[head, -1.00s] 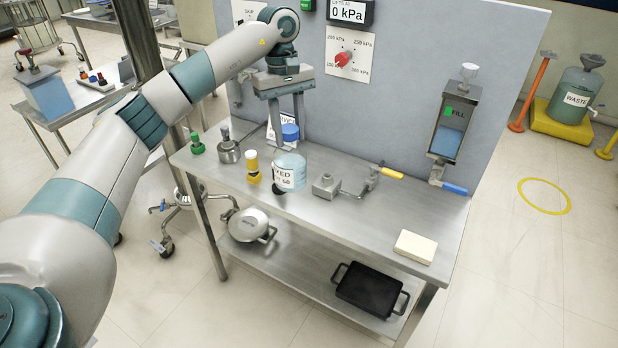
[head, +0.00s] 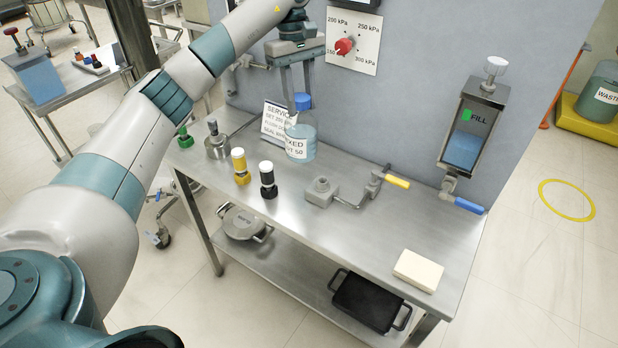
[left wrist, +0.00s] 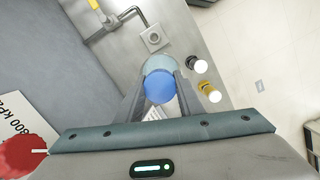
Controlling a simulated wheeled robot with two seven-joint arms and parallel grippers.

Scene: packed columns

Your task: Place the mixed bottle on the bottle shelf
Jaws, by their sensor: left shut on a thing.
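The mixed bottle (head: 301,142) is pale blue and clear, with a blue cap and a white label partly reading "XED". My left gripper (head: 299,97) is shut on it near the cap and holds it upright above the steel bench. In the left wrist view the blue cap (left wrist: 160,87) sits between the two fingers (left wrist: 160,93). I cannot identify a bottle shelf for certain; the bench's lower shelf (head: 290,275) carries a round lidded pot and a black tray. My right gripper is not in view.
On the steel bench (head: 340,235) stand a yellow bottle (head: 240,167), a black bottle (head: 268,181), a fitting with a yellow-handled valve (head: 396,181) and a cream block (head: 418,270). A fill tank (head: 468,135) hangs on the right panel. The bench's front middle is clear.

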